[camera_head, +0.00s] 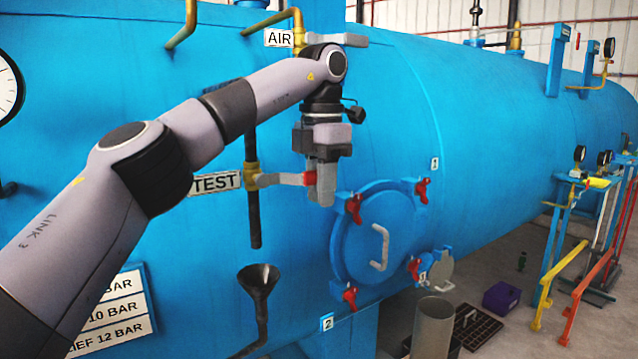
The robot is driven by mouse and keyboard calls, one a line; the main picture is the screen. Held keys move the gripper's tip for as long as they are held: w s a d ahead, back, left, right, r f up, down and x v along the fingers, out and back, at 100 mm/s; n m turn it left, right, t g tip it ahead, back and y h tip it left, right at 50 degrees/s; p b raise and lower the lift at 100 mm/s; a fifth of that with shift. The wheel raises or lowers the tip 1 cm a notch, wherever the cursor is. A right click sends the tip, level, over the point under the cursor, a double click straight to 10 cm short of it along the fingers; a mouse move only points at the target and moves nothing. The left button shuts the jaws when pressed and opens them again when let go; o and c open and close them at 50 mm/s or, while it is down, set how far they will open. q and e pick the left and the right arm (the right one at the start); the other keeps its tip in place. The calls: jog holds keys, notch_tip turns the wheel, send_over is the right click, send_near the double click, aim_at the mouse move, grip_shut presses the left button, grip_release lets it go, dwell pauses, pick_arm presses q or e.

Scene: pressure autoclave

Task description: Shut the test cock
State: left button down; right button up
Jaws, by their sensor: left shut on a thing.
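The test cock (252,180) is a brass valve body on a dark vertical pipe, beside the white TEST label (215,183). Its grey lever (280,179) points right, roughly horizontal, and ends in a red tip. My left gripper (322,190) hangs down from above with its fingers shut on the red end of the lever. The fingers partly hide that end. My right gripper is out of view.
The AIR cock (299,40) with its lever is above, close behind my left arm. A black funnel (259,282) sits below the pipe. A round hatch (378,235) with red clamps is to the right. A grey bin (433,328) stands on the floor.

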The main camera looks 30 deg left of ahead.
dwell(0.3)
pick_arm(q)
jog(key=c, duration=1.1)
grip_release()
jog(key=shift+f, duration=0.1)
jog(key=shift+d, duration=0.1)
